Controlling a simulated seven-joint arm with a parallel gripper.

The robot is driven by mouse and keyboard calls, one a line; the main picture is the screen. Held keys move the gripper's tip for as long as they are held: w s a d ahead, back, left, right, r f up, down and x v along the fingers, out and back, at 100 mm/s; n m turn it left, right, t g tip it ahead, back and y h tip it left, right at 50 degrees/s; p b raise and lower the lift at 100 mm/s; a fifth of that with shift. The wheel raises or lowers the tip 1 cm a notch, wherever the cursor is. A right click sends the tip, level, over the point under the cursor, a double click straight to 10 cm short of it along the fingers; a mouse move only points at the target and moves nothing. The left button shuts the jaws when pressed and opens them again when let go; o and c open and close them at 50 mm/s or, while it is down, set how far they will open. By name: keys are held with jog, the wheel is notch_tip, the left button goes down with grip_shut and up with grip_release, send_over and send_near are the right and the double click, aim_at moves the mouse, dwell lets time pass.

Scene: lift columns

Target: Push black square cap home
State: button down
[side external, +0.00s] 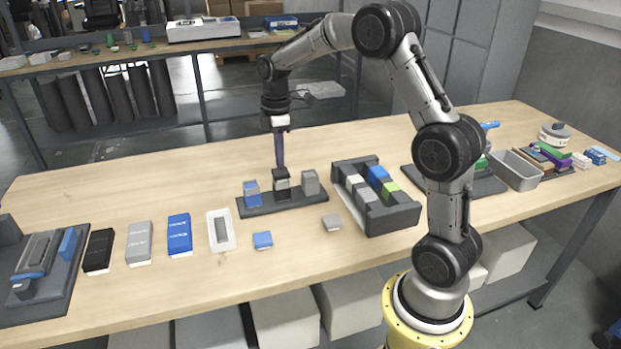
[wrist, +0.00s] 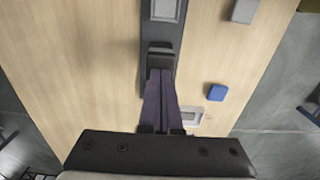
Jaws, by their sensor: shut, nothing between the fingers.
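The black square cap (side external: 281,173) is on the middle column of a dark base (side external: 300,201) holding three columns. In the side view its top stands at about the level of the neighbouring columns. My gripper (side external: 280,166) is shut and empty, pointing straight down with its fingertips at the top of the black cap. They look in contact, though a small gap cannot be ruled out. In the wrist view the shut fingers (wrist: 160,73) hide part of the cap (wrist: 161,50). The left column (side external: 251,193) is blue and grey; the right column (side external: 311,183) is grey.
A loose blue cap (side external: 262,240) and a loose grey cap (side external: 332,222) lie in front of the base. A dark rack (side external: 398,217) of coloured blocks stands close on the right. A white tray (side external: 229,242) and coloured boxes lie to the left. The table behind is clear.

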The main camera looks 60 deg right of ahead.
jog(key=shift+f, duration=0.3)
jog(key=shift+f, duration=0.35)
jog(key=shift+f, duration=0.2)
jog(key=shift+r, duration=0.15)
dwell(0.8)
notch_tip(320, 180, up, 8)
jog(key=shift+r, duration=0.15)
dwell(0.7)
dwell(0.3)
